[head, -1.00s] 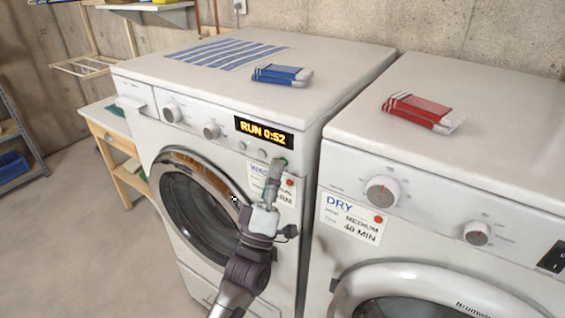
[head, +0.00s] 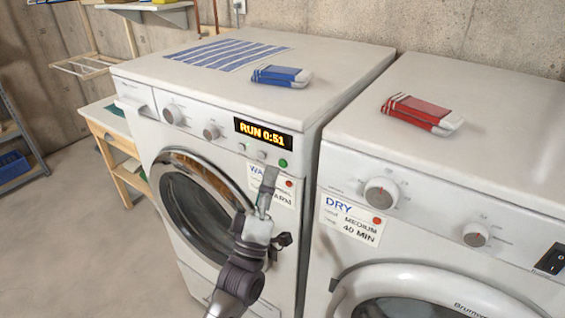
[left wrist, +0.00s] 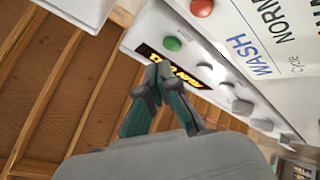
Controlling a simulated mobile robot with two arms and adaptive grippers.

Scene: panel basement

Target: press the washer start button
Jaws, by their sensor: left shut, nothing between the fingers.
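The white washer (head: 290,225) stands on the left; its display (head: 262,133) reads "RUN 0:51". The green round button (head: 283,163) sits below the display's right end, in plain view; it also shows in the left wrist view (left wrist: 172,44). My left gripper (head: 268,178) is shut and empty, in front of the washer's WASH card (head: 284,197), a little below and left of the button in the head view. In the left wrist view its fingertips (left wrist: 157,74) overlap the display, apart from the green button. My right gripper is not in view.
A dryer (head: 440,180) with a DRY card (head: 350,220) stands close on the right. A blue pack (head: 281,76) and a striped cloth (head: 228,54) lie on the washer, a red pack (head: 422,113) on the dryer. A wooden table (head: 112,140) stands left.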

